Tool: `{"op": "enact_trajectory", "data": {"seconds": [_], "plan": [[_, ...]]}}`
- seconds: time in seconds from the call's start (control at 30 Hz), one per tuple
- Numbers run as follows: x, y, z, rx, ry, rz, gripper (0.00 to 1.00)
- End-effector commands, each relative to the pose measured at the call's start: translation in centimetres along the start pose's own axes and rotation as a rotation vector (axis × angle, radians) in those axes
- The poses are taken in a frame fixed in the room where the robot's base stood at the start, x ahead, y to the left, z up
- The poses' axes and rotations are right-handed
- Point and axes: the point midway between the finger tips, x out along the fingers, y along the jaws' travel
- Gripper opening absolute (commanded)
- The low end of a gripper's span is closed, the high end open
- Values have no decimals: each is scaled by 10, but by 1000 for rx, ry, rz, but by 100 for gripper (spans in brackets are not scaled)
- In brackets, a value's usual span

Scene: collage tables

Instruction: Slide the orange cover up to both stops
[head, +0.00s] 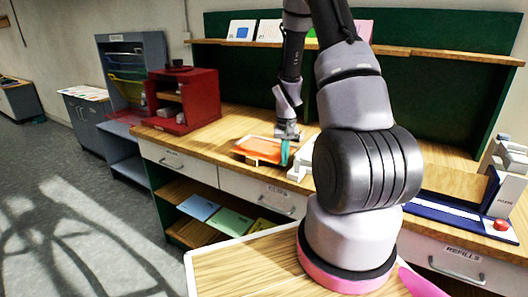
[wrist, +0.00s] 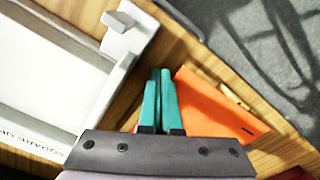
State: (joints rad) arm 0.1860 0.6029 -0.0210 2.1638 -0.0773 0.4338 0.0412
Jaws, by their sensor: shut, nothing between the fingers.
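The orange cover (head: 262,149) lies flat near the front edge of the wooden worktop, left of my gripper. In the wrist view the orange cover (wrist: 215,108) is right of the fingers, partly hidden by my gripper body. My gripper (head: 285,160) points down with teal fingers together and nothing between them. In the wrist view the shut fingertips (wrist: 160,72) are beside the cover's near edge; I cannot tell whether they touch it. A white frame (wrist: 108,85) with raised edges and a corner block (wrist: 130,28) lies left of the fingers. I cannot tell which parts are the two stops.
A red cabinet (head: 184,98) stands left on the worktop. A blue-and-white device with a red button (head: 500,225) is at right. A shelf (head: 400,49) runs along the green back panel. Bare wood lies between cabinet and cover. My arm hides the worktop's middle right.

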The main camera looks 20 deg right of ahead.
Motion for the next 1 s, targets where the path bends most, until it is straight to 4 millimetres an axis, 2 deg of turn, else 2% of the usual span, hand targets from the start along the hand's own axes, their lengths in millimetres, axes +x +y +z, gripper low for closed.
{"op": "enact_trajectory", "data": {"seconds": [0.33, 0.7, 1.0], "plan": [[0, -9, -5, 0, 0, 0, 0], [-1, 2, 1, 1, 1, 0, 0], [-32, 2, 0, -1, 3, 0, 0]]}}
